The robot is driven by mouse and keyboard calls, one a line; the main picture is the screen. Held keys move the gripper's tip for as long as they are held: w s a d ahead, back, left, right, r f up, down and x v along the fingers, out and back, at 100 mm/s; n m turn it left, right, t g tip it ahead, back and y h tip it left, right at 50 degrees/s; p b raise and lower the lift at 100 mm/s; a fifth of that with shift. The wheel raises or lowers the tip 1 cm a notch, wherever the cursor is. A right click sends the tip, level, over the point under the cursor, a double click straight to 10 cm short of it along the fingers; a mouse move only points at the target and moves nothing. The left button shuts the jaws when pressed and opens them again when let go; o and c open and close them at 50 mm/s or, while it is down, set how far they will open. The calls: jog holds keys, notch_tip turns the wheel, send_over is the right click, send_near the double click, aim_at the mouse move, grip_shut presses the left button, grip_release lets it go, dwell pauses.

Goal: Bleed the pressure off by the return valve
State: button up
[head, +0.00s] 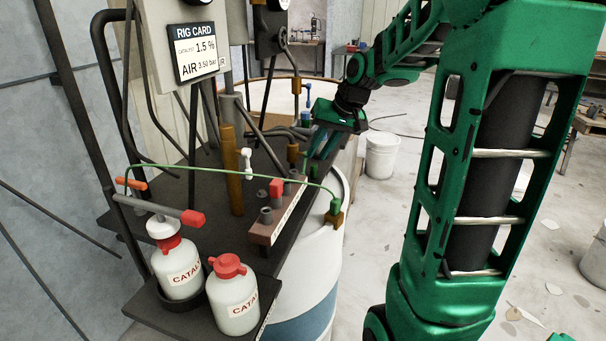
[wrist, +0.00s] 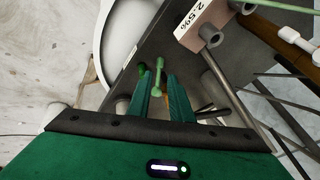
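My gripper (head: 318,150) is low over the dark rig bench, beyond the wooden block, pointing down. In the wrist view its two green fingers (wrist: 165,82) are apart, with a gap between them. A light green lever with a round end (wrist: 159,63) shows in and just past this gap; I cannot tell whether a finger touches it. I cannot tell from the frames whether this lever is the return valve. In the head view the fingers hide most of what is below them. A green knob (head: 313,172) shows near the fingertips.
A brass fitting with a green cap (head: 337,206) ends a thin green hose (head: 230,166) crossing the bench. The wooden block (head: 268,230) carries stubs and a red cap. Catalyst bottles (head: 236,302) stand at the front. A blue-topped brass fitting (head: 306,117) is behind my gripper.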

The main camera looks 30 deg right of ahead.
aim_at(304, 166)
jog(key=x, duration=1.1)
jog(key=shift+w+r, duration=0.1)
jog(key=shift+c, duration=0.2)
grip_shut()
